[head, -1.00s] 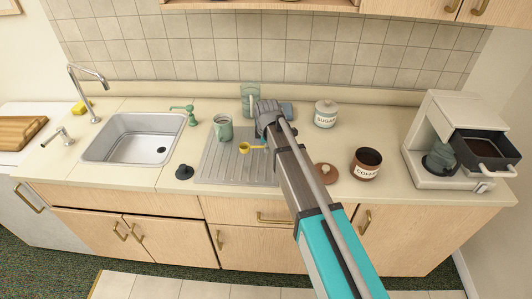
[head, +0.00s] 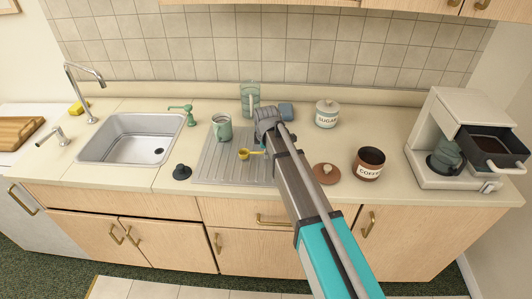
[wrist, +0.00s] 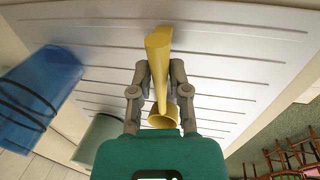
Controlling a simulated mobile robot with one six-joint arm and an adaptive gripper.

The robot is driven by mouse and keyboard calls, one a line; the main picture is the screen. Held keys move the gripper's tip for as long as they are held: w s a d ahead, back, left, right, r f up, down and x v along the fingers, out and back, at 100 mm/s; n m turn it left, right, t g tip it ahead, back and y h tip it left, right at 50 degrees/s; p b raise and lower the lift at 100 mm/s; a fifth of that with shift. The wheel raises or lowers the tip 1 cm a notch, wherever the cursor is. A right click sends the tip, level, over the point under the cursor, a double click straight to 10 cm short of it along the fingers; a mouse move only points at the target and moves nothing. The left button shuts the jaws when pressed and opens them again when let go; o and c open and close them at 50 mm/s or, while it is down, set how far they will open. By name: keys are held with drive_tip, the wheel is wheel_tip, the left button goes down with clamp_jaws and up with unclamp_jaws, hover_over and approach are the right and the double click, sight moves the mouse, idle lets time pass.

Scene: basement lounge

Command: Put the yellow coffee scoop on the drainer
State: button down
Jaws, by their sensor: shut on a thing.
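The yellow coffee scoop (head: 246,154) is over the grey ridged drainer (head: 213,168) in the head view. My gripper (wrist: 160,72) is shut on the scoop, which shows between its fingers in the wrist view (wrist: 158,45). The drainer's ridged surface (wrist: 225,65) fills much of the wrist view behind the scoop. I cannot tell whether the scoop touches the drainer. In the head view my wrist hides part of the fingers and the drainer's right side.
A green mug (head: 222,129) stands at the drainer's back left. A dark stopper (head: 182,172) lies beside its left edge. The sink (head: 130,140) is further left. The sugar jar (head: 326,114), coffee jar (head: 369,165), brown lid (head: 326,174) and coffee machine (head: 455,115) are right.

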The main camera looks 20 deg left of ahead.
drive_tip(key=shift+f+b, duration=0.35)
drive_tip(key=c, duration=0.6)
unclamp_jaws()
drive_tip(key=shift+r, duration=0.1)
drive_tip(key=shift+r+p, duration=0.2)
drive_tip(key=shift+p, duration=0.1)
wheel_tip(320, 180, up, 12)
drive_tip(key=s+p, duration=0.2)
drive_tip(key=p, duration=1)
drive_tip(key=shift+d, duration=0.35)
drive_tip(key=shift+s, duration=0.1)
drive_tip(key=shift+d, duration=0.1)
